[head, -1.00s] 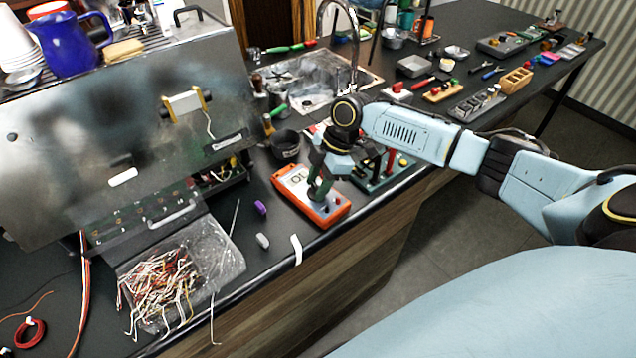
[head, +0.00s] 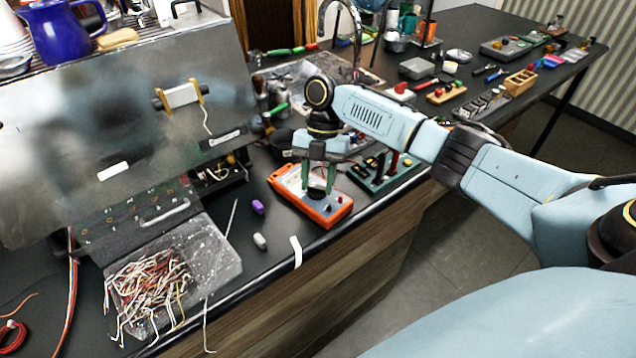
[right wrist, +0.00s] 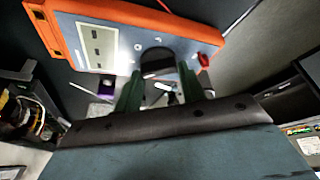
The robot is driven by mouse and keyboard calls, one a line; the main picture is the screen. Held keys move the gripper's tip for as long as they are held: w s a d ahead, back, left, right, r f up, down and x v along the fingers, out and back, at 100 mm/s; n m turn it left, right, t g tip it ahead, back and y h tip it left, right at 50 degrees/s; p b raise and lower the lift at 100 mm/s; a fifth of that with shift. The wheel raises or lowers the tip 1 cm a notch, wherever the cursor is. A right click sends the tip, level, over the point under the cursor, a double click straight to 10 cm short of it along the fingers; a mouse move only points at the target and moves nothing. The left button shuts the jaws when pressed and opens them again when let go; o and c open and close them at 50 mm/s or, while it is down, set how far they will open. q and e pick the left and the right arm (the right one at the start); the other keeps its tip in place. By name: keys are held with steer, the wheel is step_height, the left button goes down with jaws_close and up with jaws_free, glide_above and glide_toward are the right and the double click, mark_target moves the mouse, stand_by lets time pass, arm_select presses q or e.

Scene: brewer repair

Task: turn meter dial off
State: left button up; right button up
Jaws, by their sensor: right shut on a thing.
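The orange multimeter (head: 327,215) lies face up near the counter's front edge. Its pale screen shows in the right wrist view, on the meter's face (right wrist: 97,42), with a few dark marks I cannot read surely. My right gripper (head: 318,190) comes down from above on the meter's face. Its two green fingers are shut on the dark round dial (right wrist: 158,58), one on either side, as the right wrist view shows. In the head view the fingers mostly hide the dial, so its pointer setting cannot be told. My left gripper is out of view.
A green board with dark and red parts (head: 385,182) stands just right of the meter. A purple piece (head: 258,207) and a pale piece (head: 260,242) lie to its left. The steel brewer (head: 100,120) and a tray of loose wires (head: 215,262) fill the left side.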

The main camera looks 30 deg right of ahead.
steer(key=n, duration=0.2)
steer(key=n+g+h+b, duration=0.1)
steer(key=n, duration=0.2)
steer(key=shift+w+a+h, duration=0.1)
steer(key=shift+h, duration=0.2)
steer(key=shift+n, duration=0.3)
stand_by(0.5)
steer(key=o, duration=1)
steer(key=shift+r, duration=0.1)
steer(key=p+v, duration=0.1)
steer(key=v, duration=0.5)
steer(key=p+v, duration=0.1)
steer(key=v, duration=0.6)
steer(key=shift+w+a+r, duration=0.1)
steer(key=shift+a+r, duration=0.05)
steer(key=shift+a, duration=0.05)
